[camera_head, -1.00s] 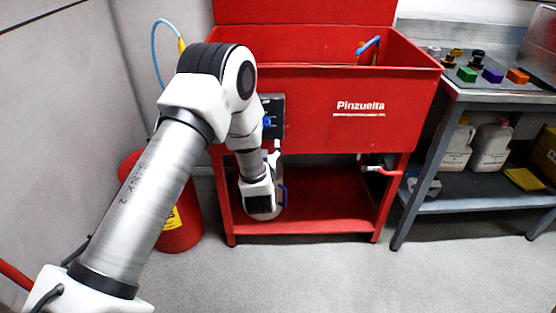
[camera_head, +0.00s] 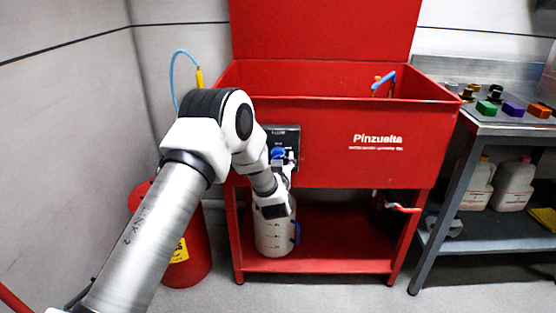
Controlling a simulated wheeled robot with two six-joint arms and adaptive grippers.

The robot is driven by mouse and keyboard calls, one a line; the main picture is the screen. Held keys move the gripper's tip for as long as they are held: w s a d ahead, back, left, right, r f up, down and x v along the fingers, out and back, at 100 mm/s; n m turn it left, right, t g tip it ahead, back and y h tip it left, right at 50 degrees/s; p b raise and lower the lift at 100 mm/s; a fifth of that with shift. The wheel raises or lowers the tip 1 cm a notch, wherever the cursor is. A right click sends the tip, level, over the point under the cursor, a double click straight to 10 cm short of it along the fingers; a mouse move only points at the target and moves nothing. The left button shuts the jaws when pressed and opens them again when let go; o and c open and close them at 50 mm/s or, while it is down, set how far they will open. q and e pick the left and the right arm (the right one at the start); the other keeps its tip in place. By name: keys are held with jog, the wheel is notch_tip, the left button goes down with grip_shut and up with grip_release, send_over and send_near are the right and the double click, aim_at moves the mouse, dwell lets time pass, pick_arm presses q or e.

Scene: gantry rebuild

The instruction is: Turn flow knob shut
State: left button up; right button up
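The blue flow knob (camera_head: 278,153) sits on a dark panel (camera_head: 291,136) on the front of the red Pinzuelta wash tank (camera_head: 340,150), at its left side. My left arm reaches in from the left, and its wrist bends back up toward the panel. My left gripper (camera_head: 288,161) is small and partly hidden at the knob's lower right. I cannot tell whether it touches the knob or how far its fingers are apart. My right gripper is not in view.
A white jug (camera_head: 272,237) with a blue handle stands on the red lower shelf (camera_head: 340,242), below my wrist. A red bin (camera_head: 190,262) is at the left. A grey bench (camera_head: 510,128) with coloured blocks stands at the right. The wall is close on the left.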

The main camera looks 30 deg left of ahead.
pick_arm(q)
jog(key=c, duration=0.9)
jog(key=shift+c, duration=0.2)
jog(key=shift+n, duration=0.4)
jog(key=n+b, duration=0.2)
jog(key=n, duration=0.2)
jog(key=shift+f, duration=0.15)
jog(key=n+b, duration=0.2)
jog(key=n, duration=0.1)
jog(key=shift+d+n+b, duration=0.1)
jog(key=shift+n+b, duration=0.85)
jog(key=shift+n, duration=1.05)
jog(key=o, duration=1.1)
